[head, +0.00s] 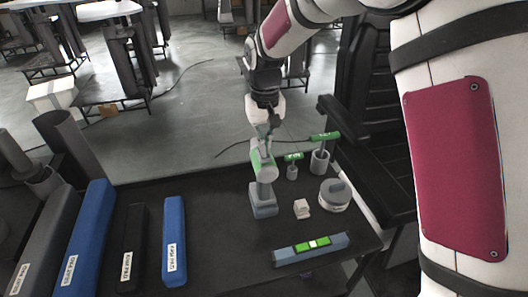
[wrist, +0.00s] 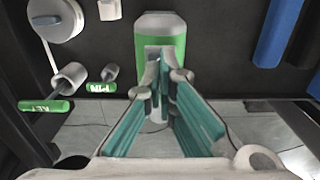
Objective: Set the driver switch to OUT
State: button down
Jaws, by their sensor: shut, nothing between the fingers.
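The driver (head: 262,178) stands upright on the dark table, with a green and pale grey upper body and a blue-grey foot. In the wrist view, its green and grey body (wrist: 160,24) is at the top centre. My gripper (head: 266,146) is at the upper part of the driver. In the wrist view my gripper (wrist: 163,66) has its teal fingers together, tips over the driver's near grey face, with nothing between them. I cannot tell whether the tips touch it. The switch and its setting are not readable; the fingers cover part of that face.
Right of the driver stand a green-handled PIN tool (head: 293,167), a KEY tool (head: 319,158), a round grey container (head: 334,195) and a small pale block (head: 302,208). A spirit level (head: 311,250) lies in front. Labelled long bars (head: 174,240) lie left.

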jog(key=shift+r+p, duration=0.35)
jog(key=shift+r, duration=2.7)
jog(key=s+d+r+m+t, duration=0.1)
jog(key=s+d+r+t, duration=0.1)
jog(key=s+d+r, duration=0.9)
jog(key=s+d+m+t, duration=0.1)
jog(key=s+d, duration=0.3)
jog(key=s, duration=0.4)
jog(key=s+d+r+m+t, duration=0.1)
jog(key=s+d+t, duration=0.1)
jog(key=s+d, duration=0.3)
jog(key=s, duration=0.4)
jog(key=shift+s+t, duration=0.2)
jog(key=shift+t, duration=0.1)
jog(key=shift+w+r, duration=0.1)
